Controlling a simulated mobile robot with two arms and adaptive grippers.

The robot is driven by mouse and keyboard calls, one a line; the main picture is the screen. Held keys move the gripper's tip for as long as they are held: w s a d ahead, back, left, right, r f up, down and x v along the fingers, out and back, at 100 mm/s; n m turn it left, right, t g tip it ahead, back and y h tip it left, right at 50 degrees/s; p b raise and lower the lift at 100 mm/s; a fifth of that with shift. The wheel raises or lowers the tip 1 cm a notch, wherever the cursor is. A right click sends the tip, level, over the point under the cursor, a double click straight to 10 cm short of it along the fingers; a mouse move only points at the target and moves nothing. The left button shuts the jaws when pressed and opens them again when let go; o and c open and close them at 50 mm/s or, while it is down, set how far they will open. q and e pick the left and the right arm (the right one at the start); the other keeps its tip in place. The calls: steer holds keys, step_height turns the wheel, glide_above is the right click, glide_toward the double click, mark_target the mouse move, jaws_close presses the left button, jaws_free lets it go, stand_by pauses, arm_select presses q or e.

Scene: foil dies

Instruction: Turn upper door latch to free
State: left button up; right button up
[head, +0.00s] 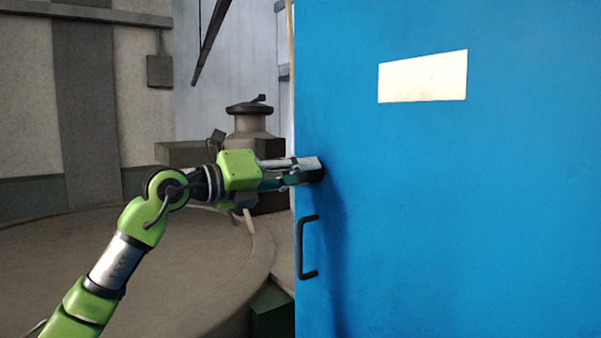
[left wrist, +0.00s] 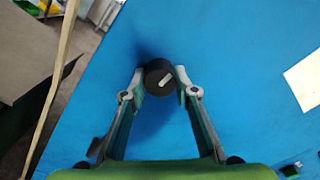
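The upper door latch (left wrist: 156,69) is a round black knob with a short pale mark, set on the blue door (head: 450,220). In the left wrist view the mark lies slantwise, rising to the right. My left gripper (head: 318,170) reaches the door near its left edge, above the handle. In the left wrist view its two fingertips (left wrist: 160,78) sit on either side of the knob and appear to touch it. In the head view the fingers mostly hide the knob. My right gripper is not in view.
A black bar handle (head: 303,247) sits on the door below my left gripper. A blank pale plate (head: 423,77) is higher on the door. A large round grey-brown platform (head: 190,270) and a lidded metal vessel (head: 250,122) stand to the left.

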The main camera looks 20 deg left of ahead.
arm_select(q)
steer(key=shift+c, duration=1.1)
steer(key=m, duration=0.2)
steer(key=shift+m+b, duration=0.35)
steer(key=shift+m, duration=0.05)
steer(key=m+b, duration=0.1)
steer(key=m, duration=0.5)
steer(key=m+b, duration=0.1)
steer(key=m, duration=0.4)
steer(key=shift+m, duration=2.1)
steer(key=o, duration=1.1)
